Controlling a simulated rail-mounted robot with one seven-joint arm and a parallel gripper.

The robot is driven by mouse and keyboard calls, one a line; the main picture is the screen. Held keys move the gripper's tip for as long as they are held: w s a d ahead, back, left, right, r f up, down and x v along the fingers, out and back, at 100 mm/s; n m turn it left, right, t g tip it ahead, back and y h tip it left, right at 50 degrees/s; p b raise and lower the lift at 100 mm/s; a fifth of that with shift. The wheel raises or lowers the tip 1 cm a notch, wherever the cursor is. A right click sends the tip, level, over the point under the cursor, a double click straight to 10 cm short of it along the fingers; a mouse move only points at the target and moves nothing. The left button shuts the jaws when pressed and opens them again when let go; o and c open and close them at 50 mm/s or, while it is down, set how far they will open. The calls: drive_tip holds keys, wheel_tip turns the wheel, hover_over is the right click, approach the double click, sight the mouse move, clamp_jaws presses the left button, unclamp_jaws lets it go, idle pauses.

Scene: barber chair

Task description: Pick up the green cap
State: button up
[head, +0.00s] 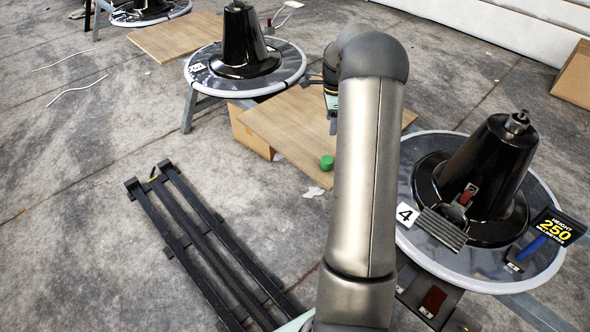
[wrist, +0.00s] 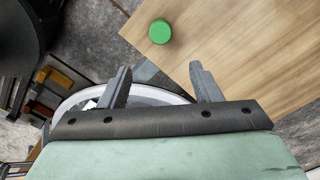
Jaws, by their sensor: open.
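The green cap (head: 327,163) lies on the wooden board (head: 262,118), near its front edge, in the head view. In the wrist view the green cap (wrist: 160,31) sits near the board's edge (wrist: 225,50), ahead of and between the fingertips. My gripper (wrist: 160,78) is open, with nothing between its two grey fingers. In the head view my arm hides most of the gripper; only a small part shows beside the arm, above the board. The cap is apart from the fingers.
A round stand (head: 420,150) with a black cone (head: 485,165), a number 4 card and tools is at right. Another round stand (head: 290,85) with a black cone (head: 240,40) is behind the board. Black rails (head: 195,235) lie on the floor at left.

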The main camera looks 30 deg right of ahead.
sight(329, 159)
drive_tip(key=shift+m, duration=0.3)
drive_tip(key=f+b, duration=0.1)
drive_tip(key=f, duration=0.3)
drive_tip(key=f+b, duration=0.1)
drive_tip(key=f, duration=0.3)
drive_tip(key=f+b, duration=0.2)
drive_tip(key=f, duration=0.3)
drive_tip(key=shift+w+d+f, duration=0.1)
drive_tip(key=shift+w+d, duration=0.15)
drive_tip(key=shift+d, duration=0.1)
drive_tip(key=f+b, duration=0.1)
drive_tip(key=f, duration=0.1)
drive_tip(key=s+f+b, duration=0.1)
drive_tip(key=f, duration=0.1)
drive_tip(key=shift+f, duration=0.15)
drive_tip(key=shift+w+f+b, duration=0.1)
drive_tip(key=shift+f+b, duration=0.25)
drive_tip(key=shift+f, duration=0.1)
drive_tip(key=c, duration=1.1)
